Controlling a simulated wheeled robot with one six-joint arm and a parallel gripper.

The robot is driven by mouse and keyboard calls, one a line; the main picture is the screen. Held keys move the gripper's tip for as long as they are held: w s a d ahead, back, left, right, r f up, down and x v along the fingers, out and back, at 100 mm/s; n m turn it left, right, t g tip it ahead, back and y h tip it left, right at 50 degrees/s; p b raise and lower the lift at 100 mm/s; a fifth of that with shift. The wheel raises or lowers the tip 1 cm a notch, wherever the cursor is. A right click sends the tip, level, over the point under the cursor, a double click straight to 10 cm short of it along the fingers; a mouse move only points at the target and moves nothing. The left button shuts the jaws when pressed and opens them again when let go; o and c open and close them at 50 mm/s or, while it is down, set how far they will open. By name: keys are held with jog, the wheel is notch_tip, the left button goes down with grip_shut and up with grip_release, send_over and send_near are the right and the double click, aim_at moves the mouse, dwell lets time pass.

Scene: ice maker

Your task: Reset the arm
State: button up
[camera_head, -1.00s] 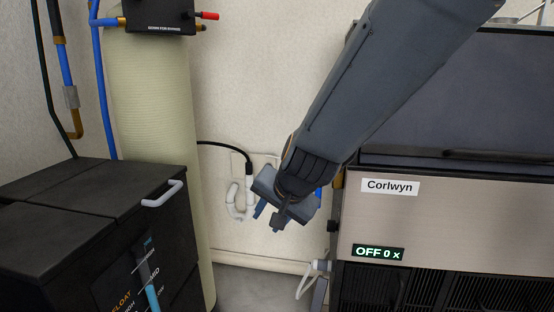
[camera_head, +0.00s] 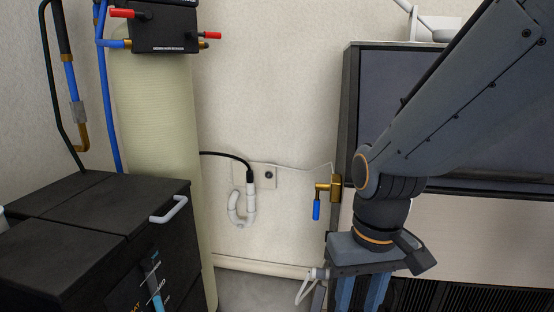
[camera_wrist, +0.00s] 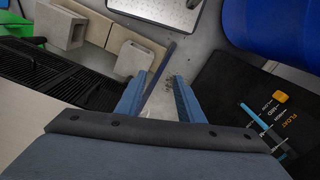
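My gripper (camera_head: 362,294) points downward in front of the ice maker (camera_head: 480,225), at the lower right of the head view. Its lower end is cut off there. In the wrist view my gripper (camera_wrist: 157,88) shows two blue fingers spread apart with nothing between them. Grey floor lies beyond the fingertips. My arm hides the ice maker's name label and display in the head view.
A black bin (camera_head: 95,220) with a white handle stands at the left, beside a cream tank (camera_head: 155,130). A blue-handled valve (camera_head: 318,205) is on the wall by the ice maker. In the wrist view, concrete blocks (camera_wrist: 62,25) and a blue object (camera_wrist: 275,30) lie below.

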jog(key=d+r+m+p, duration=0.1)
jog(key=d+r+p, duration=0.4)
jog(key=p, duration=0.4)
jog(key=shift+s+d+m, duration=0.25)
jog(key=shift+d+m, duration=0.05)
jog(key=shift+m, duration=0.1)
dwell(1.9)
